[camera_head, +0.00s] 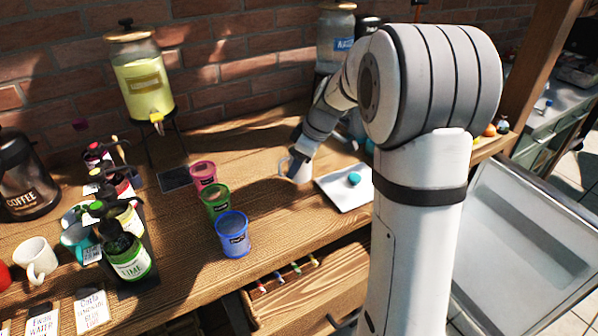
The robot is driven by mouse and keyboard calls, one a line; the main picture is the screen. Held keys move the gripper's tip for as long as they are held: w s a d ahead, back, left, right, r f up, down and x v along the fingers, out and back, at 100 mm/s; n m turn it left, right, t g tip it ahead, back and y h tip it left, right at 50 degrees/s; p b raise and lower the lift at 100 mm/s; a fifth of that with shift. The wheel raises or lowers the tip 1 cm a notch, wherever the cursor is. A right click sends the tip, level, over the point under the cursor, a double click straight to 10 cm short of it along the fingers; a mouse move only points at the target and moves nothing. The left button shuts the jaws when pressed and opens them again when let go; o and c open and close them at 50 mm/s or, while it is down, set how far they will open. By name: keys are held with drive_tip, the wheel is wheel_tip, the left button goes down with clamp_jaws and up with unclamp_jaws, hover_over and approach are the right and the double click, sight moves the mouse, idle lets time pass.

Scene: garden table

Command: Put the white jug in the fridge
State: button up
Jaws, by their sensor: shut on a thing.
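The white jug (296,170) stands on or just above the wooden table, left of a white tray; I cannot tell whether it touches the wood. My gripper (299,157) is shut on the jug from above and hides part of it. The jug's left side and handle show. A pale, grey-framed open box or door (522,245) at the lower right, beside the table, may be the fridge. My arm hides its left part.
The white tray (336,187) holds a small teal thing (354,179). Pink (202,175), green (215,201) and blue (233,236) cups stand left of the jug. A lemonade dispenser (141,77) stands behind. An open drawer (312,285) juts out below the table's front edge.

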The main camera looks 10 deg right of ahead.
sight(299, 172)
drive_tip(key=shift+f, duration=1.7)
drive_tip(key=shift+f, duration=0.2)
drive_tip(key=o, duration=1.2)
drive_tip(key=shift+r, duration=0.1)
